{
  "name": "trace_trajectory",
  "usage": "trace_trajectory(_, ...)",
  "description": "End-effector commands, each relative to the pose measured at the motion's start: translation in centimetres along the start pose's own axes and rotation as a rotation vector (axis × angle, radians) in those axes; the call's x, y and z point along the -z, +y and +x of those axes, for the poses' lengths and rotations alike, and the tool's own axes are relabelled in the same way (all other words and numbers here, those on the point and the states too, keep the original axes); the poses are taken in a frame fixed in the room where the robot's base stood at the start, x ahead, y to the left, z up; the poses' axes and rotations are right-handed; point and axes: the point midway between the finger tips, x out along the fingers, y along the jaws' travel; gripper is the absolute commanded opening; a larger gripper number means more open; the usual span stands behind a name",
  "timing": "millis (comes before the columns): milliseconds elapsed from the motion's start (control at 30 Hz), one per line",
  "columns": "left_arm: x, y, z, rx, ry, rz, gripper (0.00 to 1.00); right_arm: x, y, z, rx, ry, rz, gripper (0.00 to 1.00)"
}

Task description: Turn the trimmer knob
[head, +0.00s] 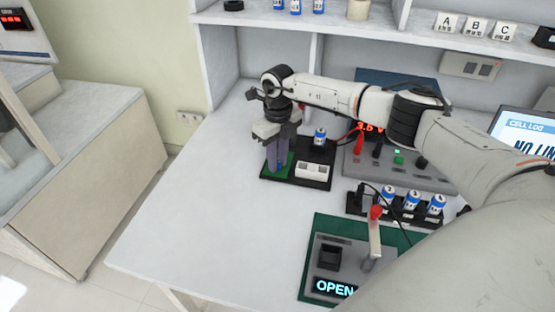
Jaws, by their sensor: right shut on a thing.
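My right gripper (278,160) points straight down over the left part of a black board (313,183) on the white bench. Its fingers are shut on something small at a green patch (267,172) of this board. The trimmer knob itself is hidden by the fingers, so I cannot see how far it is turned. On the same board, a blue and white cell (320,138) stands at the back and a white block (311,170) sits at the front right. My left gripper is not in view.
A grey meter box (432,180) with a red display stands behind. Several cells stand in a black rack (392,214) at right. In front is a green-based fixture (309,256) with a red-tipped lever and an OPEN display. The bench's left front is clear.

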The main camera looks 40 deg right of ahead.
Motion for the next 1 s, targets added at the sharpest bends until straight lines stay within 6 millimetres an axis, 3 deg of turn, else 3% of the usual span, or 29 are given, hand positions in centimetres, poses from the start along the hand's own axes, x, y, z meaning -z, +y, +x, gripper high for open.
trace_trajectory(67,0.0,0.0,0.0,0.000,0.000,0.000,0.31,-0.1,0.0,-0.1,-0.001,-0.002,0.001,0.00)
trace_trajectory(100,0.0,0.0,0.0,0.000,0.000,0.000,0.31,-0.1,0.0,-0.1,-0.001,-0.002,0.002,0.27)
trace_trajectory(200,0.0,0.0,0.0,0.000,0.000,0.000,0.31,-0.1,0.0,-0.1,-0.001,-0.002,0.002,0.39)
trace_trajectory(567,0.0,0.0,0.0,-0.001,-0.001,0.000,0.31,-0.1,-0.1,-0.7,-0.001,-0.003,0.003,0.39)
trace_trajectory(1000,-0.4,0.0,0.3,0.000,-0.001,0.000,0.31,-0.1,0.0,-8.6,-0.001,-0.005,0.001,0.39)
